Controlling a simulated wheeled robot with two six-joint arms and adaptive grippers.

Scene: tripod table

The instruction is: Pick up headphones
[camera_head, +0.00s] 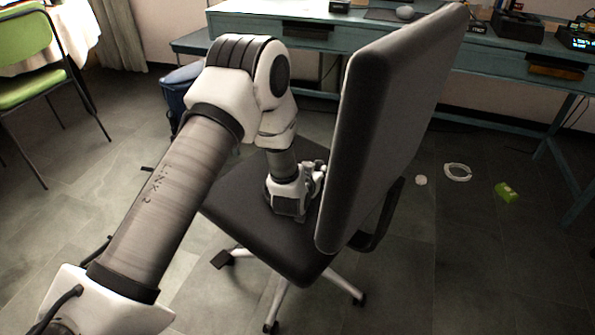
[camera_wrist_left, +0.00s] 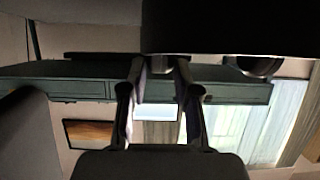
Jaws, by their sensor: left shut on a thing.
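My left gripper (camera_head: 316,178) is low over the black seat of the office chair, close to the front of its grey backrest. In the left wrist view its two fingers (camera_wrist_left: 160,68) are close together on a small dark piece. A dark rounded part (camera_wrist_left: 255,66) to the right looks like an ear cup of the headphones. The headphones are mostly hidden, and their full shape cannot be told. In the head view the arm and backrest hide them. My right gripper is not in view.
The backrest (camera_head: 385,125) stands tall right beside the gripper. A teal desk (camera_head: 400,45) runs behind. A green chair (camera_head: 25,65) stands at the left. A white ring (camera_head: 457,172) and a green object (camera_head: 506,192) lie on the floor at the right.

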